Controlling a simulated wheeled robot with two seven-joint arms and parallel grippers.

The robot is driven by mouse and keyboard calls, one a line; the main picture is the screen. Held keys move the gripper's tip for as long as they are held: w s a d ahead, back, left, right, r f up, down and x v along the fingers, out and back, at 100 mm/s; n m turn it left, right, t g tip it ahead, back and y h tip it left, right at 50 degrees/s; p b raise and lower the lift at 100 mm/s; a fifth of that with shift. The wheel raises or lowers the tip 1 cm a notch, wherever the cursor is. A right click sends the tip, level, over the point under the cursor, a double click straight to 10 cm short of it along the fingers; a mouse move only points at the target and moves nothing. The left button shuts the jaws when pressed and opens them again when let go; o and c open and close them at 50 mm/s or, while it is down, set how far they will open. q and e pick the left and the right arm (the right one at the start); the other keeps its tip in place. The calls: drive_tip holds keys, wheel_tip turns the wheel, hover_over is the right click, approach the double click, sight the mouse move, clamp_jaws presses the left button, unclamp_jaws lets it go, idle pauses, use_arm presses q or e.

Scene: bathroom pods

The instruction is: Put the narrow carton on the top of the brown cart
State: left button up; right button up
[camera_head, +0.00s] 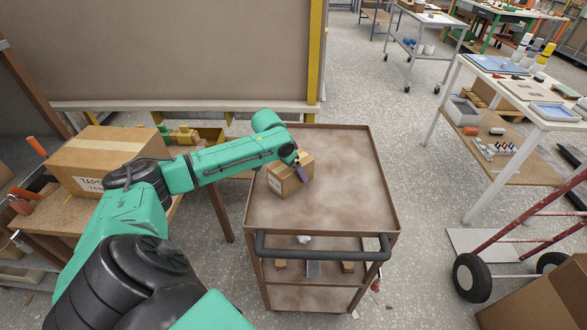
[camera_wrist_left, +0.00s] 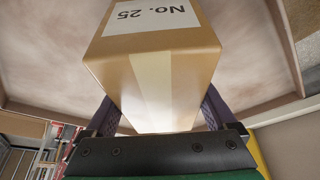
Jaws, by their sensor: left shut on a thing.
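The narrow carton (camera_head: 285,179) is a small brown box with a white label. It is at the upper left part of the brown cart's top (camera_head: 340,192) in the head view. My left gripper (camera_head: 301,170) is shut on the carton, at its upper right side. In the left wrist view the carton (camera_wrist_left: 158,75) fills the middle, with a label reading "No. 25", between the two dark fingers of my left gripper (camera_wrist_left: 160,115). The cart top shows behind it. I cannot tell whether the carton touches the cart top. My right gripper is not in view.
A larger taped carton (camera_head: 110,155) stands on a wooden table at the left. The cart's dark handle (camera_head: 320,248) is at its near edge, and small items lie on its lower shelf. A red hand truck (camera_head: 520,240) stands at the right. Most of the cart top is bare.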

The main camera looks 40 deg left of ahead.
use_arm(q)
drive_tip(key=o, duration=1.6)
drive_tip(key=shift+w, duration=0.1)
drive_tip(key=shift+r, duration=0.1)
drive_tip(key=shift+r, duration=0.2)
drive_tip(key=b+v, duration=0.1)
drive_tip(key=v, duration=1)
drive_tip(key=shift+s+r, duration=0.25)
drive_tip(key=shift+s, duration=0.05)
